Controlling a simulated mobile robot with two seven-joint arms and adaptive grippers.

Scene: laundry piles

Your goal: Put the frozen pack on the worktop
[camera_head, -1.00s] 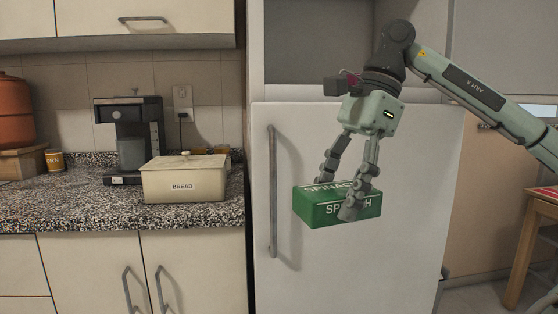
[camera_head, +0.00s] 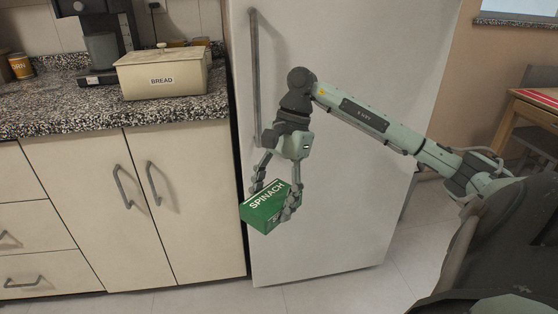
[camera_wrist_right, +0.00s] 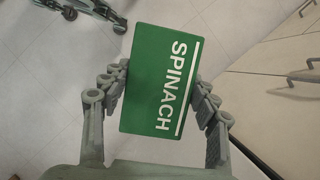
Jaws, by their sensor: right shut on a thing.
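The frozen pack is a green box marked SPINACH (camera_head: 265,207). My right gripper (camera_head: 273,199) is shut on it, with a finger on each side, and holds it in the air in front of the fridge's lower left edge. In the right wrist view the pack (camera_wrist_right: 160,80) sits between the fingers of the right gripper (camera_wrist_right: 160,95), above the floor. The worktop (camera_head: 160,112) is speckled granite at the upper left, higher than the pack and to its left. My left gripper is not in view.
A cream bread box (camera_head: 165,80) stands near the worktop's right end, with a black coffee maker (camera_head: 100,40) behind it. The front strip of worktop left of the bread box is clear. The white fridge (camera_head: 330,220) stands right of the cabinets (camera_head: 95,180).

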